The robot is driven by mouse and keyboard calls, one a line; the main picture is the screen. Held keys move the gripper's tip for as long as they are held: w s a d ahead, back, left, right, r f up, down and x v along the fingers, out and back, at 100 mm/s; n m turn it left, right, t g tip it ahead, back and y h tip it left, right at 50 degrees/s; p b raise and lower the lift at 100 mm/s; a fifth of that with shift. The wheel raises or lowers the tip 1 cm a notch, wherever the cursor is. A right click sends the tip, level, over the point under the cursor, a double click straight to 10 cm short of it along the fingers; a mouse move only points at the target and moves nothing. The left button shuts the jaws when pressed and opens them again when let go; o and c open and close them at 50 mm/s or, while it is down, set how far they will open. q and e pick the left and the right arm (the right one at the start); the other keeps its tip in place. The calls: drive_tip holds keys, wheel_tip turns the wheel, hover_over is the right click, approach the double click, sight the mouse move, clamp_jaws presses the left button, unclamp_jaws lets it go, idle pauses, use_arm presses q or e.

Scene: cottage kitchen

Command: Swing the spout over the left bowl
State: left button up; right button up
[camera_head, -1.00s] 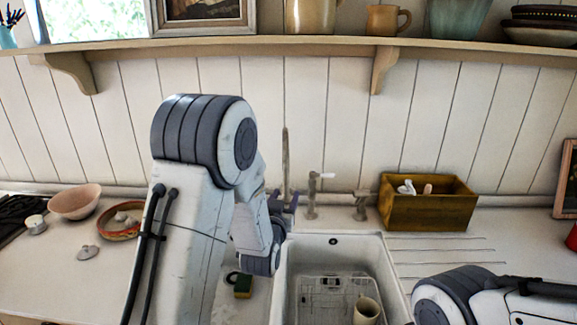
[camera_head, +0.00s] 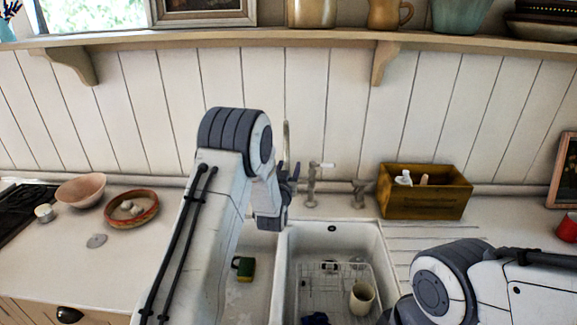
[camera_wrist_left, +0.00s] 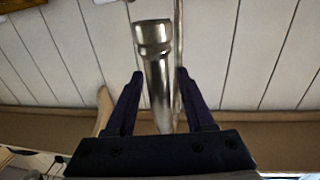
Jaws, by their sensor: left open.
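The metal spout (camera_head: 286,138) rises as a thin upright pipe behind the sink, with its lower part hidden by my left gripper (camera_head: 289,172). In the left wrist view, the dark fingers of my left gripper (camera_wrist_left: 160,100) stand open on either side of a metal pipe with a wider end (camera_wrist_left: 153,50), with a gap at the left finger. I cannot tell whether the right finger touches it. The left bowl (camera_head: 258,292) is partly hidden by my left arm. A dark blue tip (camera_head: 315,319) at the bottom edge may be my right gripper; its jaws cannot be made out.
The right bowl (camera_head: 345,240) holds a wire rack (camera_head: 335,285) and a cream mug (camera_head: 361,297). A sponge (camera_head: 243,268) lies in the left bowl. A lever tap (camera_head: 312,185) stands right of the spout. A wooden box (camera_head: 425,197) is farther right, and dishes are left.

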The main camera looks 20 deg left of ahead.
use_arm(q)
drive_tip(key=shift+c, duration=0.2)
clamp_jaws()
idle(1.2)
